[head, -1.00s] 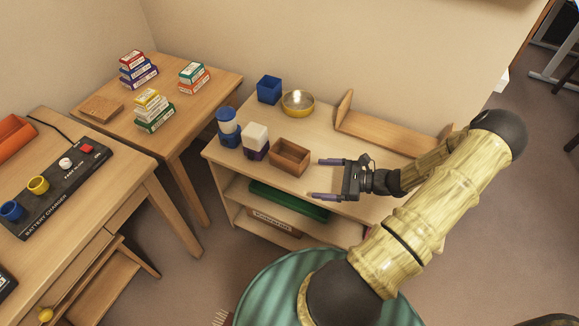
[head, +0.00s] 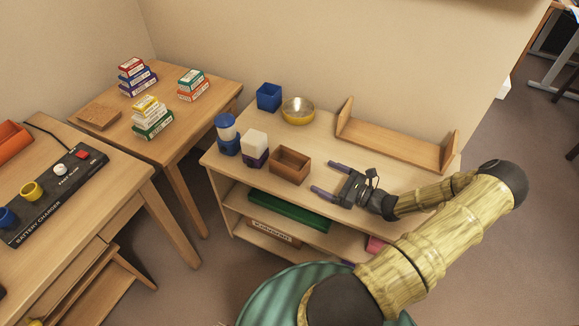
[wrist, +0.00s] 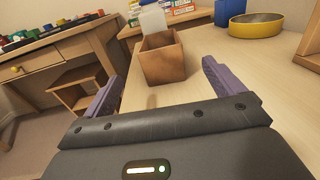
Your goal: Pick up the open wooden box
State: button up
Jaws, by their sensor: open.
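The open wooden box (head: 290,165) is a small reddish-brown box with an open top. It stands upright near the front edge of the shelf top, right of a white and purple container. In the wrist view the box (wrist: 163,62) is straight ahead, beyond and between the fingertips. My gripper (head: 324,177) is open and empty, just right of the box and apart from it, its two purple fingers pointing toward it. The fingers also show in the wrist view, either side of the gap of my gripper (wrist: 157,85).
A white and purple container (head: 255,148) stands close to the box's left, with a blue and white one (head: 228,134) beyond. The top between the box and the rack is clear.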

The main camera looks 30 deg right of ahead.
aim_at(306, 168)
jog(key=x, duration=0.7)
jog(key=shift+w, duration=0.1)
jog(key=shift+b+x, duration=0.4)
jog(key=shift+x, duration=2.2)
jog(key=shift+r, duration=0.1)
jog(key=c, duration=1.1)
notch_tip(306, 168, up, 10)
jog(key=shift+r+p, duration=0.1)
jog(key=shift+p, duration=0.9)
